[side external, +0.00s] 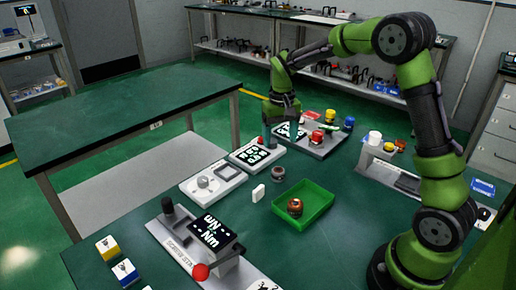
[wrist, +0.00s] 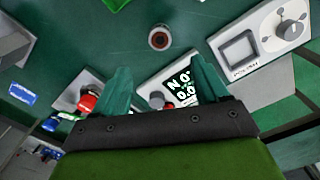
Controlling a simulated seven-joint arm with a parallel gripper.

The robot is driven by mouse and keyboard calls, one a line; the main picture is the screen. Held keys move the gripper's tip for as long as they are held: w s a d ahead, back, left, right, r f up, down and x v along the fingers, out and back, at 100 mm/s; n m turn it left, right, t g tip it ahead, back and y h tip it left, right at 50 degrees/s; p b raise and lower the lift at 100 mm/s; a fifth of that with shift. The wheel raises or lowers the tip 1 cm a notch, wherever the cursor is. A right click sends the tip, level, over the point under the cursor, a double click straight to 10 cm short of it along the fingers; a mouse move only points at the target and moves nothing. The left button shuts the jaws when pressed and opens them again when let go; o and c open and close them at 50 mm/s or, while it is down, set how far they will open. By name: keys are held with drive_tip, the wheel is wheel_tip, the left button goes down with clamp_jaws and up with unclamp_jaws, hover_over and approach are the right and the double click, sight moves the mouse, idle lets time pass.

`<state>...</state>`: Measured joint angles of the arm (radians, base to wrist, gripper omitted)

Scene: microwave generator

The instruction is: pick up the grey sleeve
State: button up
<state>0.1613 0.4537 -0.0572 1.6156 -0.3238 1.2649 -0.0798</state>
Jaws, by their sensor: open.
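A small grey ring-shaped part, which looks like the grey sleeve (side external: 278,173), stands on the green table between the white panels and the green tray. It also shows in the wrist view (wrist: 159,38), top centre, with a dark reddish-brown middle. My gripper (side external: 284,122) is over the far part of the table, beyond the sleeve and apart from it. In the wrist view my gripper's two green fingers (wrist: 161,72) are spread with nothing held between them, and the sleeve lies ahead of the fingertips.
A green tray (side external: 318,207) holding a copper-coloured part (side external: 295,207) is near the sleeve. A white dial panel (side external: 212,183) and a display panel (side external: 257,153) lie beyond. A grey plate with red, yellow and blue parts (side external: 325,137) is near my gripper.

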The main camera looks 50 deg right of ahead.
wheel_tip(320, 180, down, 13)
drive_tip(key=shift+r, duration=0.2)
idle(0.3)
drive_tip(key=shift+c, duration=0.3)
drive_tip(key=c, duration=1.1)
wheel_tip(320, 180, up, 9)
drive_tip(key=shift+r, duration=0.1)
drive_tip(key=s+a+r+n, duration=0.5)
drive_tip(key=s+a+r, duration=0.2)
drive_tip(key=a+r, duration=0.15)
drive_tip(key=m, duration=0.5)
hover_over(278, 170)
wheel_tip(278, 170, down, 8)
drive_tip(key=shift+s+d+r, duration=0.1)
drive_tip(key=shift+w, duration=0.2)
